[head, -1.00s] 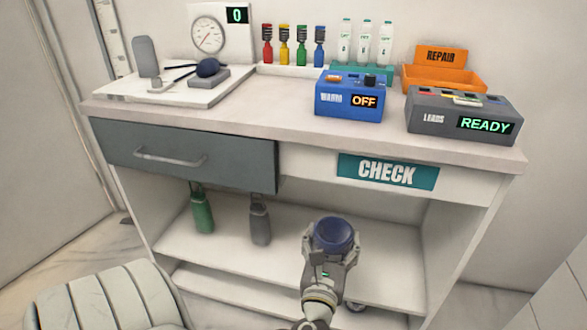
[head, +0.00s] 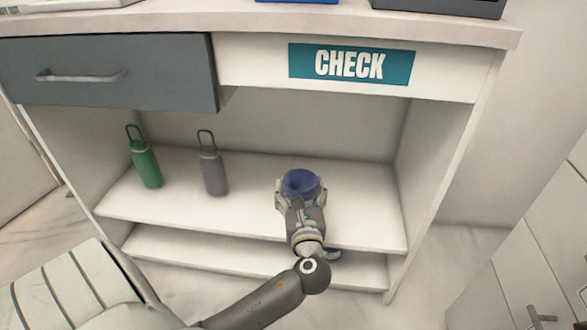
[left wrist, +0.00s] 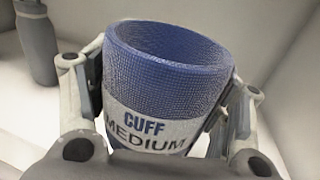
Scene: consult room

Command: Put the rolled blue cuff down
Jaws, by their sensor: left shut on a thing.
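The rolled blue cuff (head: 300,182) is in my left gripper (head: 299,190), over the open shelf (head: 355,222) under the counter. In the left wrist view the cuff (left wrist: 165,75) stands roughly upright, with its hollow top up and a pale band reading "CUFF MEDIUM". The fingers of my left gripper (left wrist: 165,105) press on it from both sides. Its underside is hidden, so I cannot tell whether it touches the shelf. My right gripper is not in view.
A green bottle (head: 146,162) and a grey bottle (head: 212,168) stand on the shelf to the left. Above are a closed drawer (head: 150,75) and a teal CHECK sign (head: 350,63). The shelf's right part looks bare. A padded chair (head: 75,290) is at lower left.

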